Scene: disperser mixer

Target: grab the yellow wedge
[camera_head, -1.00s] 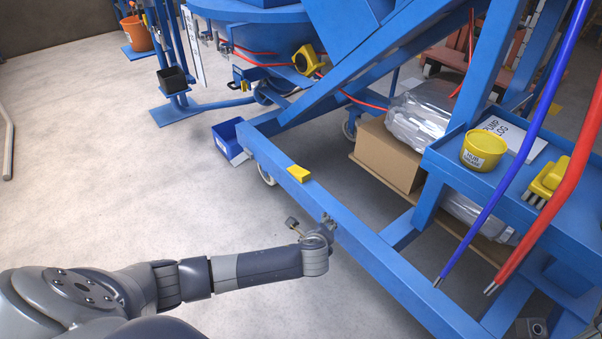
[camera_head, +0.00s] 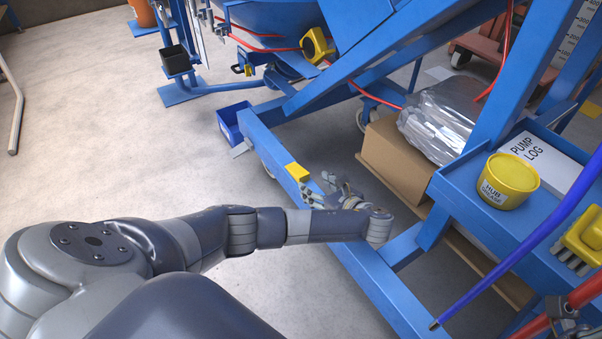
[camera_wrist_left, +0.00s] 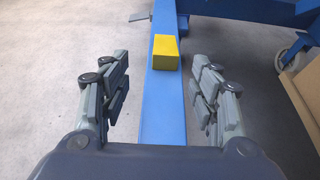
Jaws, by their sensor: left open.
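The yellow wedge (camera_head: 297,172) sits on top of the long blue base beam (camera_head: 262,143) of the machine frame. My left gripper (camera_head: 318,188) is over the beam, just on the near side of the wedge. In the left wrist view the wedge (camera_wrist_left: 166,52) lies ahead, between the lines of the two spread fingers (camera_wrist_left: 163,80). The gripper is open and empty, with no visible contact with the wedge. A dark grey part at the lower right edge of the head view looks like my right gripper (camera_head: 562,309), beside a red hose; its jaws are unclear.
A blue bin (camera_head: 231,124) stands on the floor left of the beam. A cardboard box (camera_head: 393,157) lies to the right, inside the frame. A blue shelf (camera_head: 456,184) holds a yellow tub (camera_head: 508,181). A blue hose (camera_head: 510,262) hangs at the right.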

